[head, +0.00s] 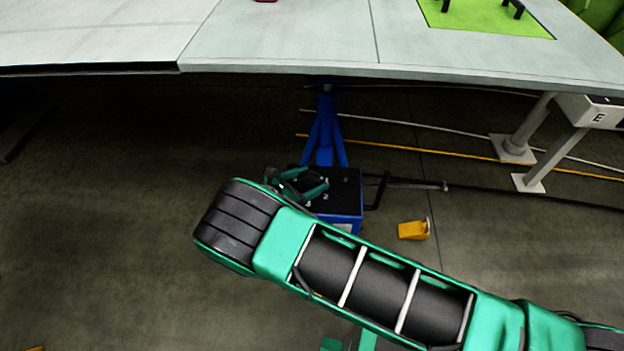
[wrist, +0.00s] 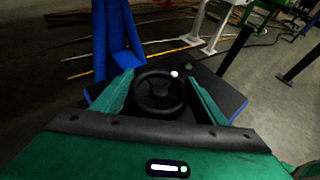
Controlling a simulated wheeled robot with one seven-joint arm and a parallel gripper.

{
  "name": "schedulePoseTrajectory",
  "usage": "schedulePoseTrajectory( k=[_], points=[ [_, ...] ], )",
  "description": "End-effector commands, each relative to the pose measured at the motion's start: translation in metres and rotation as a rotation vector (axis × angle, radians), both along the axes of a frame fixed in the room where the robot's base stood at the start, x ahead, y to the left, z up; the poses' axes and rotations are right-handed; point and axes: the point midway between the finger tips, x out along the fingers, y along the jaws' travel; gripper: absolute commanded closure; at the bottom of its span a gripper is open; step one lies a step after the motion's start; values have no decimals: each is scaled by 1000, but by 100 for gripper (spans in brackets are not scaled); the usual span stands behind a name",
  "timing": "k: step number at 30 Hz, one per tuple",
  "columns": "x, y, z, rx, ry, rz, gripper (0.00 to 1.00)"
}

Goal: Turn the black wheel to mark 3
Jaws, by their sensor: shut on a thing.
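The black wheel (wrist: 158,108) lies on the dark top of a blue box, with a pale knob (wrist: 174,74) at its far right rim in the wrist view. My gripper (wrist: 160,76) is shut on the wheel, one green finger at each side of the rim. In the head view my gripper (head: 306,186) is over the left part of the blue box (head: 342,205), and the wheel is mostly hidden by the fingers. Small white numerals show on the box top beside the wheel; one looks like a 2. I cannot tell which mark the wheel stands at.
A blue stand (head: 325,135) rises behind the box to the pale wing panel (head: 290,40) overhead. A black handle (head: 377,192) sticks out at the box's right. A yellow block (head: 413,230) lies on the floor. Cables cross the floor behind. Floor to the left is clear.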

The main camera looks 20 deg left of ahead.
Motion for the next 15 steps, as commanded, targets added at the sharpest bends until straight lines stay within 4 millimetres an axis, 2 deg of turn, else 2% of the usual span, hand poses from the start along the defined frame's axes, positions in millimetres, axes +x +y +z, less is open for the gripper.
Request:
schedulePoseTrajectory(
  k=[1,15],
  points=[
    [-3,4,-5,1,8,-27,57],
    [-2,3,-3,-3,2,-359,56]
  ],
)
